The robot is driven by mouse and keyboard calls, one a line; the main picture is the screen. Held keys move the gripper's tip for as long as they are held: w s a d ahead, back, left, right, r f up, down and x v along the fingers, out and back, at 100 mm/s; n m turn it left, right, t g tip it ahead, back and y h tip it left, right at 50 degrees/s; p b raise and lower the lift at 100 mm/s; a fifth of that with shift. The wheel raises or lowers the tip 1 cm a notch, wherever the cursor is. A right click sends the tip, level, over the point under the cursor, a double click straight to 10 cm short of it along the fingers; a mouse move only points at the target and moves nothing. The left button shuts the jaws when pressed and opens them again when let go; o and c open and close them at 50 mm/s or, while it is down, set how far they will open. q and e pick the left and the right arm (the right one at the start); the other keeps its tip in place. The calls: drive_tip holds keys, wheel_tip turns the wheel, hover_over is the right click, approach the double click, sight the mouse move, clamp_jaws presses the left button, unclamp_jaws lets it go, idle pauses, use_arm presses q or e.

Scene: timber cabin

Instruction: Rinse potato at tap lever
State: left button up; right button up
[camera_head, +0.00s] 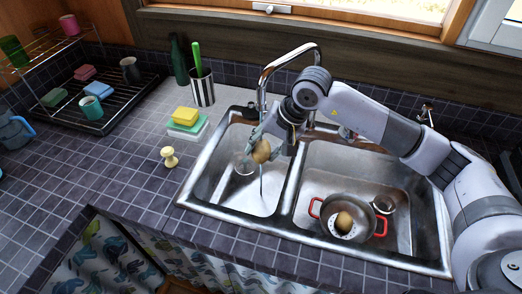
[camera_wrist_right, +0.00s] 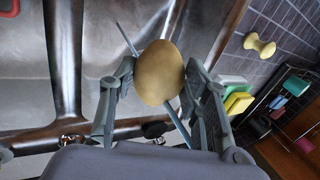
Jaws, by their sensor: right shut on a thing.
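My right gripper (camera_head: 258,142) is shut on a brown potato (camera_head: 261,151) over the left basin (camera_head: 240,198) of the steel sink. In the right wrist view the potato (camera_wrist_right: 160,72) sits between the two fingertips. The curved metal tap (camera_head: 284,57) has its spout end above the potato. A thin bluish stream of water (camera_head: 262,184) shows below the potato, and in the wrist view it crosses behind it. I cannot make out the tap lever; my right arm covers part of the tap's base. My left gripper is not in view.
The tiled counter's front left is clear.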

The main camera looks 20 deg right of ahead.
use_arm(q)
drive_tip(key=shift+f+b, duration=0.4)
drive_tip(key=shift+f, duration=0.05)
use_arm(e)
drive_tip(key=shift+s+d, duration=0.1)
drive_tip(key=shift+d, duration=0.5)
drive_tip(key=shift+s, duration=0.1)
